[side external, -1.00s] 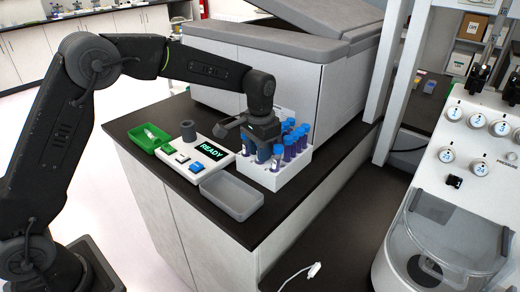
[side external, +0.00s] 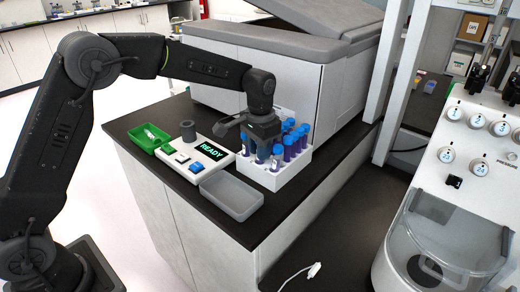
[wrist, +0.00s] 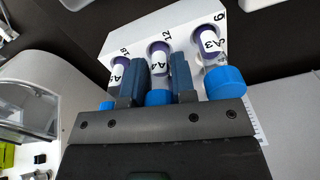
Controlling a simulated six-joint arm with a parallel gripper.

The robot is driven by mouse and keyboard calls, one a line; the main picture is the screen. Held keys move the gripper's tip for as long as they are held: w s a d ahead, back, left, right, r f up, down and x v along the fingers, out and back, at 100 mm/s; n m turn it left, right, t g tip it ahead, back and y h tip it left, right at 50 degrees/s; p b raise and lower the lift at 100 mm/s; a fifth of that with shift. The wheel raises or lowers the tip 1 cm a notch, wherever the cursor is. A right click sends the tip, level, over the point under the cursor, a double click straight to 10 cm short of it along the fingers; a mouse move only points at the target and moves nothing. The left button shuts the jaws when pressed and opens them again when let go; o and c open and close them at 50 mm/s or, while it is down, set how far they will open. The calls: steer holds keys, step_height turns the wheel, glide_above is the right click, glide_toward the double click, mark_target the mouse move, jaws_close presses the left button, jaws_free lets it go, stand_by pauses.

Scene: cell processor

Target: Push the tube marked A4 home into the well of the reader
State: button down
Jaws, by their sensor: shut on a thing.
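The tube marked A4 (wrist: 158,64) stands in the white rack (wrist: 115,44), its label facing the wrist camera and its blue cap (wrist: 158,97) between my fingers. My gripper (wrist: 160,75) is shut on this tube, with one finger on each side of it. In the side view my gripper (side external: 262,143) is over the near left part of the rack (side external: 272,178) and hides much of the held tube. The reader (side external: 207,153) lies left of the rack, with a lit READY display.
Several other blue-capped tubes (side external: 301,135) stand close by in the rack. A tube marked A3 (wrist: 208,42) is right of A4 in the wrist view. A grey empty tray (side external: 232,195) lies before the reader, and a green bin (side external: 148,138) lies at its left.

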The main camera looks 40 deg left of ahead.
steer(key=shift+r, duration=0.55)
steer(key=shift+r, duration=2.75)
steer(key=shift+r, duration=0.15)
step_height(320, 180, up, 11)
steer(key=s+a+n, duration=0.2)
steer(key=a+n, duration=0.1)
steer(key=a, duration=1)
steer(key=s+a+n, duration=0.2)
steer(key=a+n, duration=0.1)
steer(key=a, duration=1)
steer(key=f, duration=0.5)
steer(key=shift+w+d+f, duration=0.1)
steer(key=shift+w, duration=0.1)
